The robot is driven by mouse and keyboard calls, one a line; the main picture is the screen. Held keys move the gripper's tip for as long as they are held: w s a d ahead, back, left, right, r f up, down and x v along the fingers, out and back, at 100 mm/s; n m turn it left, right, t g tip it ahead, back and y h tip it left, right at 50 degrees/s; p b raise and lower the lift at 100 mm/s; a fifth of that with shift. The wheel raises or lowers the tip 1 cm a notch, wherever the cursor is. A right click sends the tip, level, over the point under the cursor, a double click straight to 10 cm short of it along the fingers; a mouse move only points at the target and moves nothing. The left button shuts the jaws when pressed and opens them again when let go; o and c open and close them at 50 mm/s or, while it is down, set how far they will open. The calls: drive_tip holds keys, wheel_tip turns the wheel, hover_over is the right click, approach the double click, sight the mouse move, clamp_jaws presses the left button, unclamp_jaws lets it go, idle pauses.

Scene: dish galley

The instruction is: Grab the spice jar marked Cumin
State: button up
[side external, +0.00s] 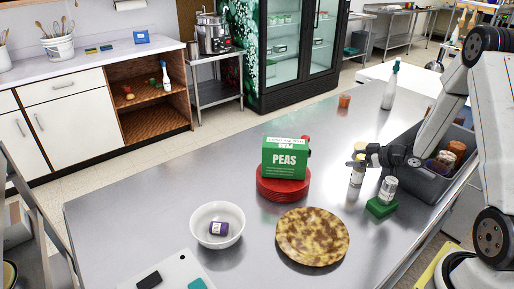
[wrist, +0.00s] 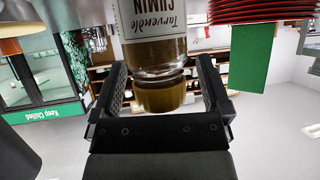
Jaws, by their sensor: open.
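The spice jar marked Cumin (wrist: 152,28) has a white label and a golden-brown lid, and appears upside down in the wrist view. In the side external view the jar (side external: 356,178) stands upright on the metal table, its upper part partly hidden by my gripper (side external: 362,158). In the wrist view my gripper (wrist: 161,72) is open, with one finger on each side of the jar's lid end. Gaps show between the lid and both fingers.
Another jar (side external: 388,188) stands on a green block (side external: 381,208) close by. A green PEAS box (side external: 285,158) sits on a red round base (side external: 283,187) to the left. A grey bin (side external: 428,184) of jars is at right. A brown plate (side external: 312,237) lies in front.

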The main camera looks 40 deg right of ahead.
idle(0.5)
clamp_jaws()
drive_tip(key=shift+r, duration=0.1)
drive_tip(key=shift+w+r, duration=0.1)
drive_tip(key=shift+r, duration=4.75)
